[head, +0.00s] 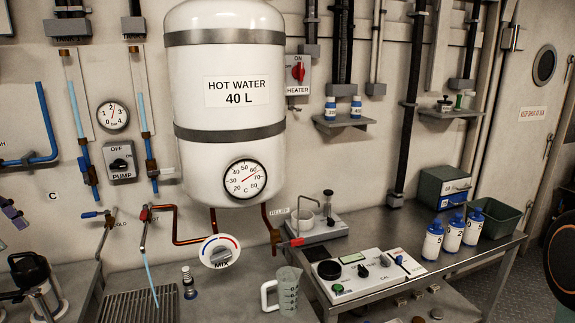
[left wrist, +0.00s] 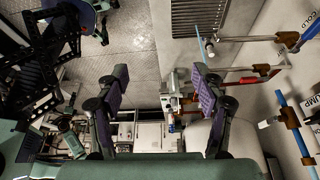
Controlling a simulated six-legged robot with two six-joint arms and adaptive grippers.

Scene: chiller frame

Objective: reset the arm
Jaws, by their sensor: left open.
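My left gripper (left wrist: 160,88) is in the left wrist view, with its two purple-padded fingers wide apart. Nothing is held between them; the floor and equipment show through the gap. The rest of that arm is out of the head view. I cannot make out my right gripper in either view.
A white hot water tank (head: 230,105) hangs on the wall. A pale blue stream (head: 150,272) falls from a red-handled tap (head: 145,218) to a drain grate (head: 128,305). A clear jug (head: 285,292) stands on the bench. White-and-blue bottles (head: 453,233) and a green bin (head: 495,216) stand right.

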